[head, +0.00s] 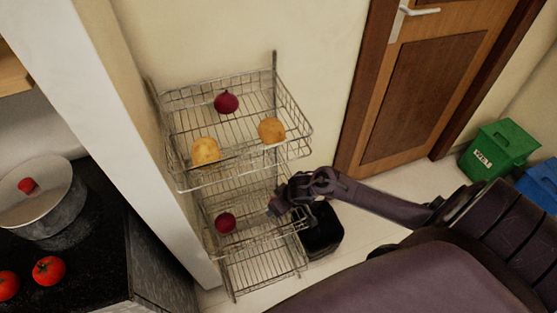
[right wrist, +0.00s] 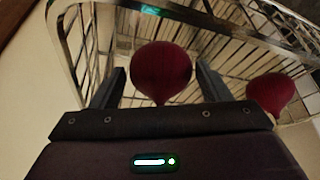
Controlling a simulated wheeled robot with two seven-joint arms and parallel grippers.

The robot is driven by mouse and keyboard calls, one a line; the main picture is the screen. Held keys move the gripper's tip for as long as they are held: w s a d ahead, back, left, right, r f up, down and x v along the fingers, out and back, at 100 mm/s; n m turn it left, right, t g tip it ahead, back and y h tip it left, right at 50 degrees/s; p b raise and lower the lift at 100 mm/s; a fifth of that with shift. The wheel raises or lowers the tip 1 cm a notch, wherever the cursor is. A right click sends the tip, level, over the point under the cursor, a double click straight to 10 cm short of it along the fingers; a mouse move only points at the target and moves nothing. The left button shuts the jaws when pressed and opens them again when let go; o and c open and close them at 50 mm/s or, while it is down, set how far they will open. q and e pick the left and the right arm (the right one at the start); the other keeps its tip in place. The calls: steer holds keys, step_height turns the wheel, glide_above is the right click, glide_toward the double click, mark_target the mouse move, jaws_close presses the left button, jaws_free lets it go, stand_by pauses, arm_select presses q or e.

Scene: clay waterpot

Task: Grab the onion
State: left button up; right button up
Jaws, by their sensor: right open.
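In the right wrist view, a dark red onion (right wrist: 160,70) sits between the two fingers of my right gripper (right wrist: 162,82), which are apart with the onion in the gap. A second red onion (right wrist: 270,93) is to the right, outside the fingers. In the head view, my right gripper (head: 276,206) is at the right side of the wire rack's second tier, below the top basket. A red onion (head: 225,222) lies to its left on that tier. Another red onion (head: 227,102) lies in the top basket. My left gripper is not in view.
The wire rack (head: 265,270) stands by the wall. Its top basket holds two potatoes (head: 205,151) (head: 271,130) above my gripper. A black bin (head: 322,235) stands beside the rack. A counter with a pot (head: 60,215) and tomatoes (head: 48,269) is at left. Floor is clear toward the door.

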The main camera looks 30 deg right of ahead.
steer(key=shift+f, duration=0.25)
steer(key=c, duration=0.8)
steer(key=shift+r, duration=0.1)
steer(key=shift+w, duration=0.1)
